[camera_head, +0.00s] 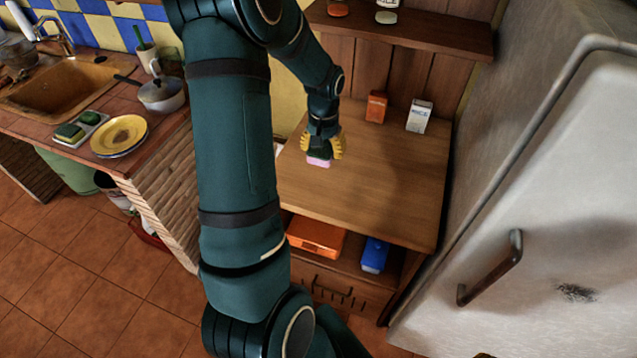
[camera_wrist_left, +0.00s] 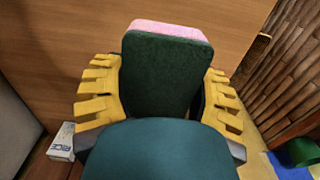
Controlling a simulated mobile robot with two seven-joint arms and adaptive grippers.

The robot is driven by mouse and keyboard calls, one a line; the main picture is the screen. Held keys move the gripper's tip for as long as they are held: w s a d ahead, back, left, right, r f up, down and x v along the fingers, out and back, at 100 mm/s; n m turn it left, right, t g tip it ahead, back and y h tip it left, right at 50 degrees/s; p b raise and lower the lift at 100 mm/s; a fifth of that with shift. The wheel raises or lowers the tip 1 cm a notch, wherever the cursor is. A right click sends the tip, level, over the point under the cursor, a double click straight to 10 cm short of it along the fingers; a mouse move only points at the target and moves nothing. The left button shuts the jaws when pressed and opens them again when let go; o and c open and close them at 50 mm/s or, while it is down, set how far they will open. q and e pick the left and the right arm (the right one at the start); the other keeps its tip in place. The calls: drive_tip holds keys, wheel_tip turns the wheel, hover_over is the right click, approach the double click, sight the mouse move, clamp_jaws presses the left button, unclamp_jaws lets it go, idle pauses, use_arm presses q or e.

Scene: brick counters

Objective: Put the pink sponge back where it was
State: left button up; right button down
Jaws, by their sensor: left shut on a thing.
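My left gripper (camera_head: 322,146) has yellow fingers and is over the wooden cabinet top, near its left side. It is shut on the pink sponge (camera_head: 318,162), whose pink end shows below the fingers. In the left wrist view the sponge (camera_wrist_left: 168,72) shows a dark green face and a pink edge, between the yellow fingers (camera_wrist_left: 165,95). I cannot tell whether the sponge touches the wood. A small tray (camera_head: 60,143) with green-topped sponges (camera_head: 69,132) lies on the tiled counter at the left. Of my right gripper, at most a sliver shows at the bottom edge.
The wooden top (camera_head: 390,185) is mostly clear. An orange box (camera_head: 376,106) and a white rice box (camera_head: 419,116) stand at its back. A yellow plate (camera_head: 119,135), a pot (camera_head: 162,94) and a sink (camera_head: 60,88) are on the left counter. A fridge (camera_head: 560,200) stands right.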

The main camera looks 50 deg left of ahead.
sight(318, 178)
use_arm(q)
drive_tip(key=shift+s+a, duration=0.35)
drive_tip(key=shift+a, duration=0.1)
drive_tip(key=shift+s+a+f, duration=0.1)
drive_tip(key=shift+f, duration=0.3)
wheel_tip(318, 178, down, 9)
drive_tip(key=shift+b, duration=0.8)
drive_tip(key=shift+f, duration=0.15)
drive_tip(key=o, duration=1.3)
